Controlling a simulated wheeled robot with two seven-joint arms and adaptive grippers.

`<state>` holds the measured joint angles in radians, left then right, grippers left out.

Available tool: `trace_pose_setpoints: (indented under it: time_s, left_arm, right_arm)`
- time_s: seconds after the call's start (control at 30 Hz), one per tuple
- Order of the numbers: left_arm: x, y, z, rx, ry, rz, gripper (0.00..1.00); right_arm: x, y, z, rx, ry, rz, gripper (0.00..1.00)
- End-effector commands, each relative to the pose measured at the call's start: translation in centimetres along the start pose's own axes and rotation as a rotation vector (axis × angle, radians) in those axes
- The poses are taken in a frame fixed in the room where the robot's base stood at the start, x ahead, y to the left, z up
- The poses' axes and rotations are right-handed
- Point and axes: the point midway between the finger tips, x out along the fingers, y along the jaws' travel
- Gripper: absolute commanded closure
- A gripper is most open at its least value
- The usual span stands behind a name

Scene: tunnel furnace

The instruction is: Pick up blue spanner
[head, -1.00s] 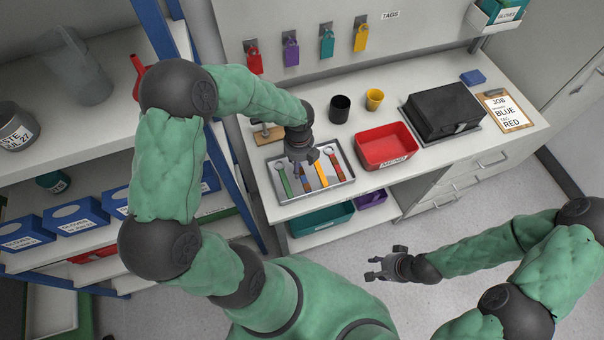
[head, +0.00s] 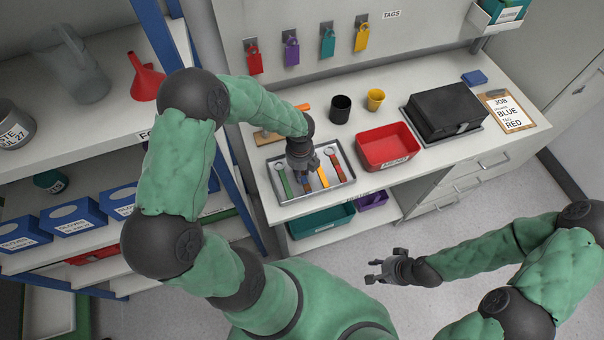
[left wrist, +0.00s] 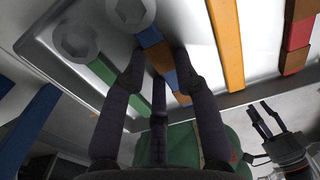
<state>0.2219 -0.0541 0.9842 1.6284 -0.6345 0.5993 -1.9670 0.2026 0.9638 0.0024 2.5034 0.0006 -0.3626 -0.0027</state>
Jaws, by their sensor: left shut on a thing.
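A grey tray (head: 330,190) on the bench holds several spanners in a row. My left gripper (head: 304,168) is down over the tray's left half. In the left wrist view its fingers (left wrist: 160,72) are shut on a spanner handle (left wrist: 158,54) with brown-orange and blue sections. The handle's lower end shows past the fingertips. A green spanner (head: 283,184) lies to its left. A yellow-orange spanner (head: 322,177) and a red-brown spanner (head: 337,164) lie to its right. I cannot tell whether the held spanner is clear of the tray floor. My right gripper (head: 375,271) is open and empty over the floor.
A red bin (head: 387,146), black cup (head: 340,108), yellow cup (head: 375,99) and black case (head: 445,110) stand on the bench. A job clipboard (head: 505,110) reads blue, tag red. The blue-framed shelf (head: 170,80) is close to my left arm.

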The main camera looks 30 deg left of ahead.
Motion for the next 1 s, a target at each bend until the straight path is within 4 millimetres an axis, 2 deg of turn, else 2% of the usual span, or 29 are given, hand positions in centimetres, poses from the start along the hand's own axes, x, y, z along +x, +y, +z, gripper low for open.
trace_pose_setpoints:
  time_s: [0.37,0.6,0.97,1.0]
  left_arm:
    - [-0.7,0.0,0.1,0.000,-0.001,-0.001,1.00]
    - [-3.7,-0.1,0.1,0.000,-0.003,-0.003,1.00]
    - [-9.8,-0.9,-5.3,0.005,-0.004,-0.004,1.00]
    - [-9.9,-1.0,-6.3,0.007,-0.001,-0.002,1.00]
  right_arm:
    - [-0.2,-0.1,0.0,0.000,0.000,0.000,0.60]
    - [-1.1,-0.4,0.0,0.000,0.000,0.000,0.60]
    - [-2.5,-0.9,0.1,0.000,0.000,0.000,0.60]
    - [-2.5,-0.9,0.1,0.000,0.000,0.000,0.60]
